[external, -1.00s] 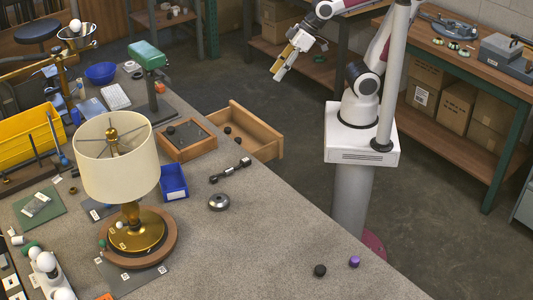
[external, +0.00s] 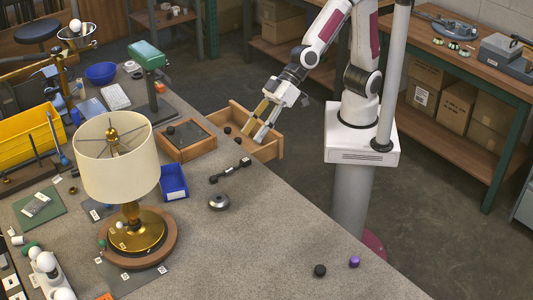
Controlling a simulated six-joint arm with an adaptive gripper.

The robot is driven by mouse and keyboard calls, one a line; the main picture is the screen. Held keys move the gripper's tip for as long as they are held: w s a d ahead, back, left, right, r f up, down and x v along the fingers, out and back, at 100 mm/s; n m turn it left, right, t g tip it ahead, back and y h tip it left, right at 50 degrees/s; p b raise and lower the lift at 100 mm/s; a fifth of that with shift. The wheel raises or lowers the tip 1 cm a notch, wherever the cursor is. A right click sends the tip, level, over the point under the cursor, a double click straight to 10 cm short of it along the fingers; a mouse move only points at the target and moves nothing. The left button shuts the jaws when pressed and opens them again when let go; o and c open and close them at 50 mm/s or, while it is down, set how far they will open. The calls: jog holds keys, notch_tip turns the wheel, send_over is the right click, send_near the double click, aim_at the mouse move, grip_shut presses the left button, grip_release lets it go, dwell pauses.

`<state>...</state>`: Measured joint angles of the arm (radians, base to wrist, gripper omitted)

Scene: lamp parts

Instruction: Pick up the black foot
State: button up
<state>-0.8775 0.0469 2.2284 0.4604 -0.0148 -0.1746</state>
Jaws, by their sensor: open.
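Small black round pieces that could be the black foot show in two places. One black piece (external: 228,130) lies inside the open wooden drawer (external: 273,149), near its left side. Another black round piece (external: 320,270) stands on the bench near its front right edge, beside a purple one (external: 354,261). My gripper (external: 252,137) is open, pointing down and left at the drawer. Its fingers are apart with nothing seen between them. They overlap the drawer's interior in the picture and partly hide it. I cannot tell their exact height.
A lamp with a cream shade (external: 117,160) stands at left on the bench. A blue bin (external: 173,183), a dumbbell-shaped dark part (external: 230,170) and a grey metal disc (external: 219,202) lie near the drawer. The front right benchtop is mostly clear.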

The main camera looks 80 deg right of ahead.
jog(key=s+a+f+n+y, duration=0.1)
jog(key=s+a+f, duration=0.1)
jog(key=a, duration=0.3)
jog(key=s+a+f, duration=0.2)
jog(key=s+a, duration=0.1)
jog(key=a, duration=0.2)
jog(key=n+y, duration=0.2)
jog(key=n, duration=0.1)
send_near(323, 266)
jog(key=shift+w+a+t, duration=0.4)
jog(key=shift+w+a, duration=0.15)
jog(key=shift+a, duration=0.3)
jog(key=shift+x, duration=1.25)
jog(key=shift+f, duration=0.15)
jog(key=shift+w+a+f, duration=0.25)
jog(key=shift+a+f, duration=0.25)
jog(key=shift+f, duration=0.1)
jog(key=shift+w+a+f, duration=0.25)
jog(key=shift+a+f, duration=0.3)
jog(key=shift+f, duration=0.05)
jog(key=shift+x, duration=1.05)
